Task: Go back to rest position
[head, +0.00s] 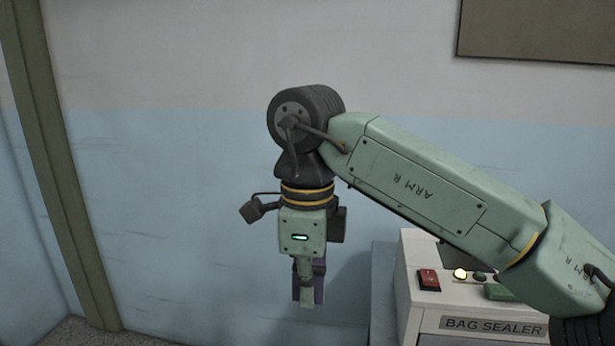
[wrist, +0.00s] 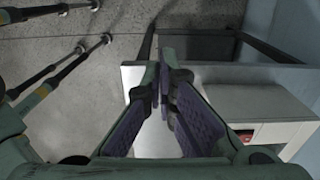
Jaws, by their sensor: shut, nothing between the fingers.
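My gripper (head: 308,296) hangs pointing down in the middle of the head view, in front of the blue and white wall. In the wrist view my gripper (wrist: 164,55) shows its two purple-padded fingers close together at the tips, with nothing between them. My green arm comes in from the right and bends down at the dark wrist joint. The gripper touches nothing that I can see.
A white bag sealer (head: 470,310) with a red switch and a lit lamp stands at the lower right. A pale tabletop (wrist: 210,76) lies below my gripper in the wrist view. An olive post (head: 62,175) stands at the left.

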